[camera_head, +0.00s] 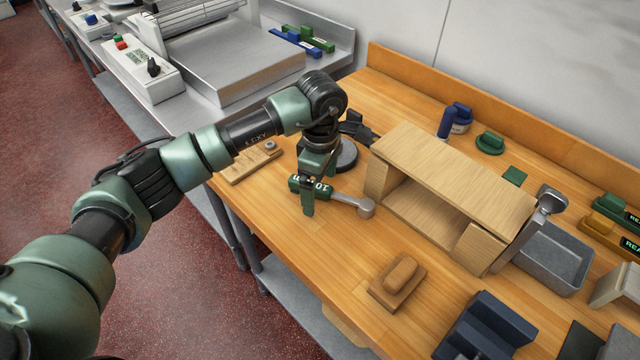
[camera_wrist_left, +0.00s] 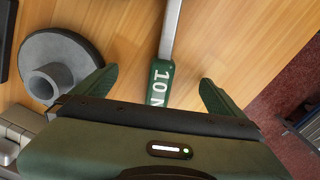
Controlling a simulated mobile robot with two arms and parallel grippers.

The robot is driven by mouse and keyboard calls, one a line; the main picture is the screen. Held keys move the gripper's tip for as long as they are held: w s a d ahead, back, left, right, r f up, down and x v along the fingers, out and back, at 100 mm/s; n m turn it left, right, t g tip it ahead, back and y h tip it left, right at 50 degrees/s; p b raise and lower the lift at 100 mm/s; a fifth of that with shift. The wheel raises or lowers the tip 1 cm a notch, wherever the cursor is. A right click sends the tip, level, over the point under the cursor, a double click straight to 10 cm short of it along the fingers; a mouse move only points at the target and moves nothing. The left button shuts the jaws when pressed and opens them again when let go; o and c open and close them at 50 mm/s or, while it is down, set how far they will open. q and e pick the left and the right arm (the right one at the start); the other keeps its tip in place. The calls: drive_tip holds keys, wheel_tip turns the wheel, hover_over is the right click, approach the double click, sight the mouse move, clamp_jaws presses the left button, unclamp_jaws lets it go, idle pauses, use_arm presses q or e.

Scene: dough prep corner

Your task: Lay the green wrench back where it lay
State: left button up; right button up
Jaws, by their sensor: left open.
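The green wrench has a green handle marked 10 N and a grey metal shaft with a round head (camera_head: 366,208). It lies on the wooden worktop, left of the wooden shelf box. My left gripper (camera_head: 312,186) is open above the worktop at the handle. In the left wrist view the handle (camera_wrist_left: 161,80) shows between the two spread fingers of the gripper (camera_wrist_left: 160,88), with a gap on each side. The near end of the handle is hidden behind the gripper body. My right gripper is not in view.
A wooden shelf box (camera_head: 455,175) stands just right of the wrench. A grey round piece (camera_wrist_left: 55,70) with a hub is close to one finger. A wooden block (camera_head: 397,282) lies in front, and a grey tray (camera_head: 552,258) is at right. The worktop's left edge is near.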

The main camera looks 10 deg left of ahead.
use_arm(q)
drive_tip(key=shift+r, duration=0.15)
drive_tip(key=shift+r+p, duration=2.15)
drive_tip(key=shift+r, duration=2.25)
